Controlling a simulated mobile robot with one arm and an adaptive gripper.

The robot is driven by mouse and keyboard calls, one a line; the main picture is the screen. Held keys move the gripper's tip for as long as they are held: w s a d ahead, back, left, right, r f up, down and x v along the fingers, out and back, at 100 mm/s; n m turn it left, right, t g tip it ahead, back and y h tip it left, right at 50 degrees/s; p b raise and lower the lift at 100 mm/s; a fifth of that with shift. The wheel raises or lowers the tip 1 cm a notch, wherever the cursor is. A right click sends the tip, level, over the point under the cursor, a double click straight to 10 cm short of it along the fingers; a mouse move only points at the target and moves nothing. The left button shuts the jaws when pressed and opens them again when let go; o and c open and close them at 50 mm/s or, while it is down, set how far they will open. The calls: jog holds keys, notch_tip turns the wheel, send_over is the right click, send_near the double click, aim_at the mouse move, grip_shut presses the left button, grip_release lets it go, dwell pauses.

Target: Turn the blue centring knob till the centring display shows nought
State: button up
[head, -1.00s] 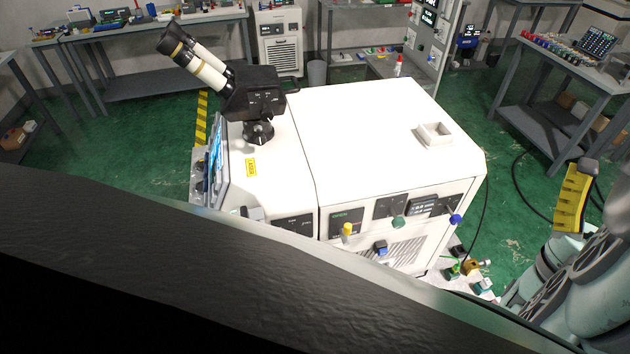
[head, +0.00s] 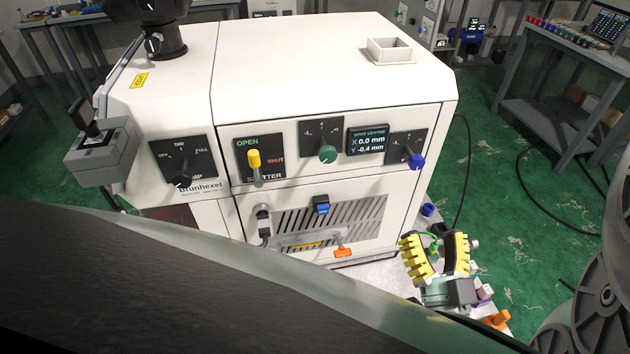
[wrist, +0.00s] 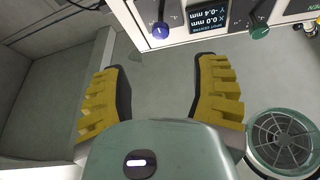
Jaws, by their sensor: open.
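The blue centring knob (head: 416,161) is on a dark plate at the right end of the white machine's front panel. The centring display (head: 367,140) left of it reads X 0.0 mm, Y -0.4 mm. My gripper (head: 433,243) is open and empty, below and slightly right of the blue knob and apart from it. In the wrist view, its yellow ribbed fingers (wrist: 155,88) are spread wide. The blue knob (wrist: 160,30) shows beyond the fingertips, with the display (wrist: 208,17) to its right.
A green knob (head: 327,154) is left of the display. A yellow shutter lever (head: 254,160) stands further left, by OPEN. A blue part (head: 321,205) and an orange tag (head: 343,253) are below. Small coloured items lie at the lower right.

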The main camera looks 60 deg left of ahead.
aim_at(417, 165)
jog(key=p+x, duration=0.2)
jog(key=x, duration=0.2)
jog(key=p+x, duration=0.2)
jog(key=x, duration=0.2)
jog(key=p+x, duration=0.2)
jog(key=x, duration=0.3)
jog(key=shift+r+p, duration=0.3)
jog(key=shift+r, duration=0.05)
jog(key=shift+p+x, duration=0.35)
jog(key=shift+x, duration=0.7)
jog(key=shift+a+f, duration=0.1)
jog(key=shift+f, duration=0.05)
jog(key=shift+o, duration=0.4)
grip_shut()
